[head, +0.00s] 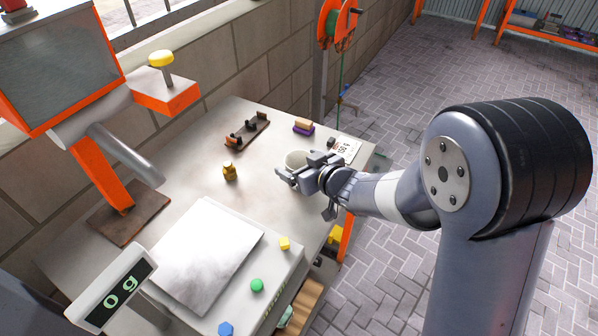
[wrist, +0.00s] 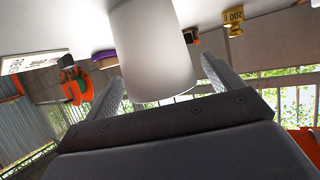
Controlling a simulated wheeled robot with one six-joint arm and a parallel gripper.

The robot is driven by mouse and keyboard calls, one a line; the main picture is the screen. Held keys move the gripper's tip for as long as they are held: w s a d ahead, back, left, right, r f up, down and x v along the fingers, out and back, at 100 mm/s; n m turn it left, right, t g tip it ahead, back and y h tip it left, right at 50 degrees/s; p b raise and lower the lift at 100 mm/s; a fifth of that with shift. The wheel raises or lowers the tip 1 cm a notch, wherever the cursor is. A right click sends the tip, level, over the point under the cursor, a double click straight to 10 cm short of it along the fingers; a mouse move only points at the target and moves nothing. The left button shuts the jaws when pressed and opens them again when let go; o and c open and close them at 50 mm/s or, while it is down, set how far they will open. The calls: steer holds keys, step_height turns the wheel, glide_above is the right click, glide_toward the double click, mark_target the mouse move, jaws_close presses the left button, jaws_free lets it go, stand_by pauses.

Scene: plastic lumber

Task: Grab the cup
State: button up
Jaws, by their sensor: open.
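A white cup (head: 296,157) stands on the grey table (head: 200,135) near its right end, partly hidden behind my gripper. My gripper (head: 284,178) is open and low over the table, right at the cup. In the wrist view, which appears upside down, the cup (wrist: 152,50) lies between the two spread fingers of my gripper (wrist: 163,82). A gap shows on each side, so the fingers do not appear to touch it.
A brass weight (head: 230,172) stands left of the cup. A dark holder (head: 247,132), a purple and tan block stack (head: 303,127) and a white label card (head: 345,149) lie behind it. A scale with a flat plate (head: 208,255) fills the front.

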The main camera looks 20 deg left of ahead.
mark_target(297, 159)
steer(key=shift+x, duration=1.3)
steer(key=shift+c, duration=0.2)
steer(key=c, duration=1)
